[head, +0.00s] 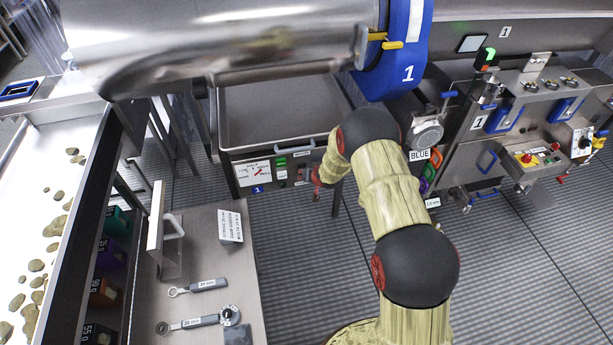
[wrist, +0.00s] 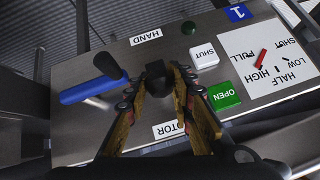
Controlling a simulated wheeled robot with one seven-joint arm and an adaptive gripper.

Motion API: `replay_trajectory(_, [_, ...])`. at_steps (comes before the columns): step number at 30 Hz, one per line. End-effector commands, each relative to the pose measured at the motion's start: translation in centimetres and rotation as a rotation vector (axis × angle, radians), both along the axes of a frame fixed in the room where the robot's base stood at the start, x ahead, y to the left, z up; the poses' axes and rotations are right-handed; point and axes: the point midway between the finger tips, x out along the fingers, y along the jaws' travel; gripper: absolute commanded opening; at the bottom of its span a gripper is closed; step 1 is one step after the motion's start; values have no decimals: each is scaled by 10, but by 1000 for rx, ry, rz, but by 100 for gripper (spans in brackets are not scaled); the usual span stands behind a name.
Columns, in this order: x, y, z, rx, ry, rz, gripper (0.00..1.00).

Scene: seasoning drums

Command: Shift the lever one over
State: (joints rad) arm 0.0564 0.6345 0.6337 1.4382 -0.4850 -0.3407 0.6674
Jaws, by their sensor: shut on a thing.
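In the wrist view, my gripper (wrist: 167,72) is shut on a small black lever (wrist: 180,92) on a grey control panel (wrist: 120,68). The lever stands between a HAND label (wrist: 146,37) and a MOTOR label (wrist: 168,130). Its base is partly hidden by the fingers, and I cannot tell its exact setting. To its right is a white scale plate (wrist: 268,62) marked FULL, HIGH, HALF, LOW and SHUT, with a red pointer near HIGH. In the head view, my arm reaches over to the same panel (head: 240,157); my fingertips are not clear there.
White SHUT (wrist: 204,57) and green OPEN (wrist: 224,95) buttons sit close right of my fingers. A blue handle (wrist: 88,90) juts out on the left. A steel drum (head: 220,50) with a blue band hangs above; a bench with spanners (head: 205,320) stands lower left.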

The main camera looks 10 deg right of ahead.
Motion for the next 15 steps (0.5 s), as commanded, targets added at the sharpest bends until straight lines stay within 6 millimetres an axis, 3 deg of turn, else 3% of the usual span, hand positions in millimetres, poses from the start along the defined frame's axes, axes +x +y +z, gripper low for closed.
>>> replay_trajectory(1, [6, 0, 8, 1, -16, 1, 0])
replay_trajectory(7, [6, 0, 8, 2, -16, 2, 0])
replay_trajectory(8, [6, 0, 8, 2, -16, 2, 24])
replay_trajectory(15, [3, 0, 4, 1, -9, 1, 37])
